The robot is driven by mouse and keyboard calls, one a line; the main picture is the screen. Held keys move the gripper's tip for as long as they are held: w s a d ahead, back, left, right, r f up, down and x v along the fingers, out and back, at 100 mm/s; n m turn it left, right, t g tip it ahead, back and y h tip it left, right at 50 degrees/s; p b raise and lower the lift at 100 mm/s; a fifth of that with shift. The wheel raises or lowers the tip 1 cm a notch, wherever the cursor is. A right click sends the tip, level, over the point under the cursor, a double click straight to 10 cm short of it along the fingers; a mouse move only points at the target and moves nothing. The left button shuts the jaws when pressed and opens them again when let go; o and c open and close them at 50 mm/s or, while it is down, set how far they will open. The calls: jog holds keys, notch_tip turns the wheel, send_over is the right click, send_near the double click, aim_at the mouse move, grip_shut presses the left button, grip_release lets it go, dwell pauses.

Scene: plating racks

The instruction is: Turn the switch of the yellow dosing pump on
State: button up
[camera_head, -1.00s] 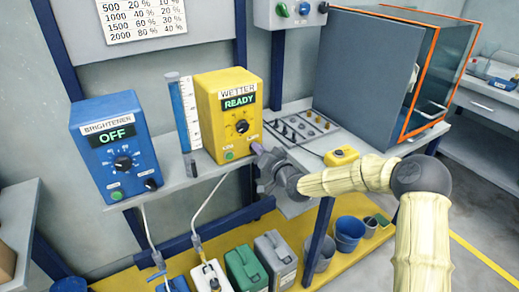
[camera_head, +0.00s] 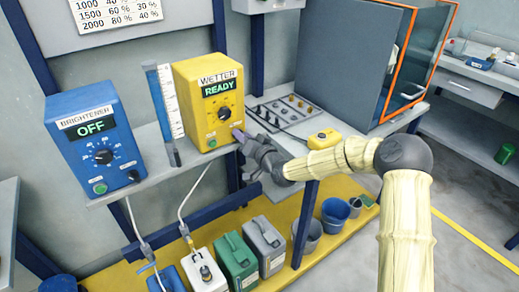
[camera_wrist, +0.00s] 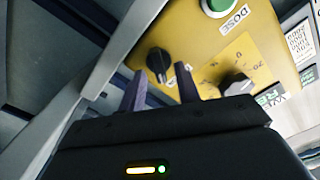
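The yellow dosing pump (camera_head: 194,113) is labelled WETTER and stands on the grey shelf; its display (camera_head: 221,87) reads READY. In the wrist view its yellow front (camera_wrist: 205,45) shows a black switch knob (camera_wrist: 158,62), a dial knob (camera_wrist: 238,82) with a scale and a green DOSE button (camera_wrist: 215,6). My gripper (camera_wrist: 160,72) is open, its two fingertips apart on either side of the switch knob, close to it; contact cannot be told. In the head view my gripper (camera_head: 238,135) is at the pump's lower right front corner and hides the switch.
A blue pump (camera_head: 95,135) labelled BRIGHTENER, reading OFF, stands to the left. A measuring cylinder (camera_head: 168,100) stands between the pumps. A tray of small parts (camera_head: 290,112) and a yellow box (camera_head: 324,138) lie to the right. Canisters (camera_head: 236,265) stand below.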

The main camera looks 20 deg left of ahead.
jog(key=v, duration=1.7)
jog(key=shift+p, duration=0.45)
